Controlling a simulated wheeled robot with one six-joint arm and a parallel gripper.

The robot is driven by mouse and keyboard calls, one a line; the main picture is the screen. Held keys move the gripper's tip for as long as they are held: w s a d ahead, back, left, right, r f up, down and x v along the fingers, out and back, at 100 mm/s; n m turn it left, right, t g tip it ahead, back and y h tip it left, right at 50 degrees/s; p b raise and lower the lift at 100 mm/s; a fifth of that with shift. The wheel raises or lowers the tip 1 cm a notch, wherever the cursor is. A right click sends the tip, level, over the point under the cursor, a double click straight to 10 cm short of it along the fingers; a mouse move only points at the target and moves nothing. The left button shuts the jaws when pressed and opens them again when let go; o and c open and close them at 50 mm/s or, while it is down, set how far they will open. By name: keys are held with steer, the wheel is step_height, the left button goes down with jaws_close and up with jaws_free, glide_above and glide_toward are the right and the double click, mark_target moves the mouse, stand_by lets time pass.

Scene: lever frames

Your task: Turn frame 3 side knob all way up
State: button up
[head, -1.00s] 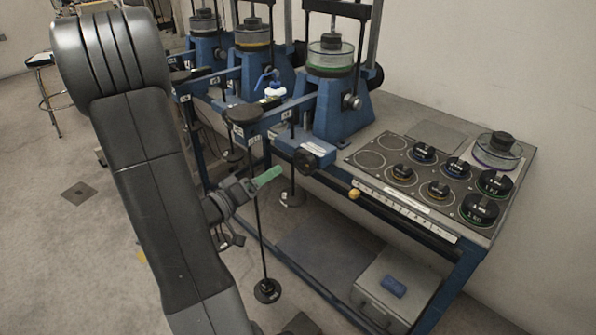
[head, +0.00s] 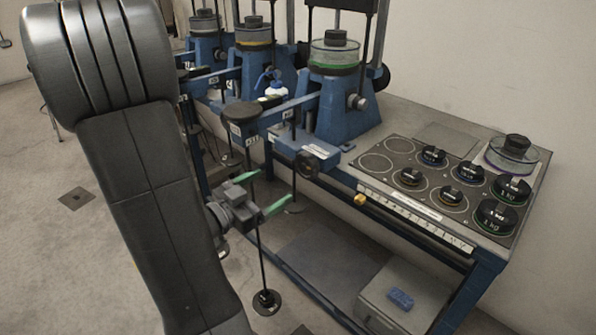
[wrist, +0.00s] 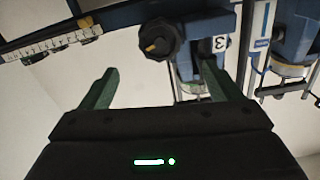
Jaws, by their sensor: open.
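Frame 3 is the nearest blue lever frame (head: 340,110), with a clear ringed cell on top. Its black side knob (head: 306,165) sits low at the front, by the bench edge. In the wrist view the knob (wrist: 158,38) is round and lobed with a yellow mark, beside a white label "3" (wrist: 220,44). My gripper (head: 272,190) is open and empty, its two green fingers apart, left of and lower than the knob in the head view. In the wrist view the gripper (wrist: 158,78) faces the knob, which lies beyond the fingertips; they appear apart from it.
A thin hanger rod with a round base (head: 266,302) hangs close to my gripper. A tray (head: 375,165) with black weights lies on the bench at right. A small yellow knob (head: 360,199) juts from the bench front. A grey box (head: 385,310) stands below.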

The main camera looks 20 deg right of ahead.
mark_target(303, 168)
steer(key=x, duration=1)
steer(key=c, duration=1)
steer(key=shift+b, duration=0.45)
